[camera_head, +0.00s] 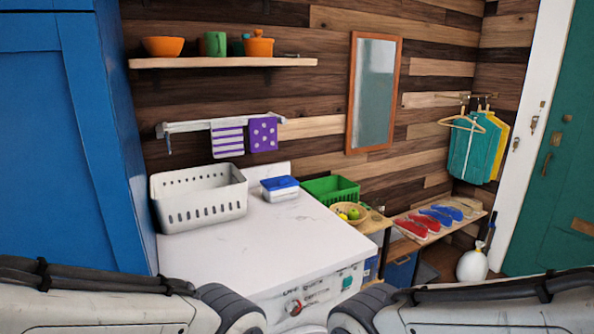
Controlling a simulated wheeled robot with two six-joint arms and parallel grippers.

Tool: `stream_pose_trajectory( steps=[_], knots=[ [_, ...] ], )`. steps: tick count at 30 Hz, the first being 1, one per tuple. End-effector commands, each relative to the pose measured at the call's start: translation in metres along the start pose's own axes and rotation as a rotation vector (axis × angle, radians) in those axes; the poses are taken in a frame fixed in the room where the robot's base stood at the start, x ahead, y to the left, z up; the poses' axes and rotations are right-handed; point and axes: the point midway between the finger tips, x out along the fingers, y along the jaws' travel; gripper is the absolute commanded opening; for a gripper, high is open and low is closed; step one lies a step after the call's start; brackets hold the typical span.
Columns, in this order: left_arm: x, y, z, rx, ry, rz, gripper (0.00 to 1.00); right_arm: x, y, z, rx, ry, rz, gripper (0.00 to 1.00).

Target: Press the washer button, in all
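A white washer (262,245) stands in the middle, its top facing me. Its front panel shows at the bottom, with a red knob (294,307), dark lettering and a small dark mark (323,295). A green square (347,282), which looks like a button, is at the panel's right end. The lower front of the washer is hidden or cut off by the picture's edge. Both my arms cross the bottom of the view, one from each side, with their inner joints just in front of the washer. Neither gripper's fingers show.
On the washer top are a white basket (199,197) and a blue-lidded box (280,187). A green basket (331,189) and a fruit bowl (349,212) stand right of it. A blue cabinet (70,140) rises at the left. A low shoe bench (428,236) is at the right.

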Motion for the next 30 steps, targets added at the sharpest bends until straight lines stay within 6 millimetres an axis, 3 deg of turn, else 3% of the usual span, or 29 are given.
stream_pose_trajectory(
  steps=[6,8,14,15,30],
  knots=[
    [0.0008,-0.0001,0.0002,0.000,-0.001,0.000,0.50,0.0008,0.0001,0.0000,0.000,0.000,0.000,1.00],
    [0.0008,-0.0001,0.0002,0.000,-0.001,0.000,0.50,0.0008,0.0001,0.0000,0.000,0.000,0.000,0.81],
    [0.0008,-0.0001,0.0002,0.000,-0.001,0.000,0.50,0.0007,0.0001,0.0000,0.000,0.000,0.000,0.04],
    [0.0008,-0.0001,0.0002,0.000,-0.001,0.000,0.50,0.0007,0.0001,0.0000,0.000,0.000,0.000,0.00],
    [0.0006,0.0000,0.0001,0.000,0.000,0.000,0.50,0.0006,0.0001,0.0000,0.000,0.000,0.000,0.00]
  ],
)
